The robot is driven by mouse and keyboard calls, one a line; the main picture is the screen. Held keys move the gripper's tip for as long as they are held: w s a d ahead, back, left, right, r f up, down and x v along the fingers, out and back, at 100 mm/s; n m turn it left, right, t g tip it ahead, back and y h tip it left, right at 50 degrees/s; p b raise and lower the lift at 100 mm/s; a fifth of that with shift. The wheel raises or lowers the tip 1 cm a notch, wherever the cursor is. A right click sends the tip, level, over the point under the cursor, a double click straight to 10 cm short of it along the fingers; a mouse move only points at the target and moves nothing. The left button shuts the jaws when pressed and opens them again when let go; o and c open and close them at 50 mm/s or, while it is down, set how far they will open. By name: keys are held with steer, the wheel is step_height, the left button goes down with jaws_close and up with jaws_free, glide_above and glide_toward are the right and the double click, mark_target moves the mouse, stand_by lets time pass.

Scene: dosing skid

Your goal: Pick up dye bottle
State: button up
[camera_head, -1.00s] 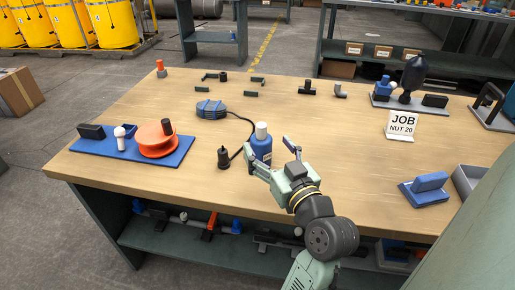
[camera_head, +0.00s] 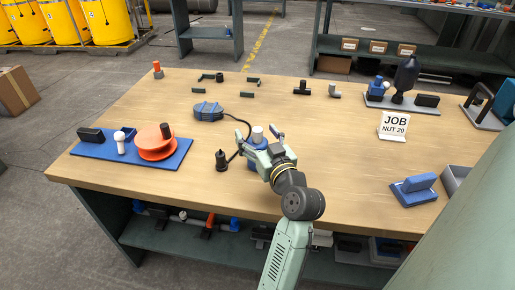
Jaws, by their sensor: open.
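The dye bottle (camera_head: 257,133) is blue with a pale grey-white cap and stands upright on the wooden workbench (camera_head: 330,165). My gripper (camera_head: 257,141) is open, and its two fingers reach to either side of the bottle at about its upper body. The gripper and wrist hide much of the bottle's body and its label. I cannot tell whether a finger touches it.
A black cylindrical fitting (camera_head: 221,161) stands just left of the bottle, with a black cable running behind from a blue round device (camera_head: 208,111). A blue board (camera_head: 95,151) with orange discs lies left. The bench middle right is clear.

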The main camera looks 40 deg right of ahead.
steer(key=shift+c, duration=0.2)
jaws_close()
stand_by(0.8)
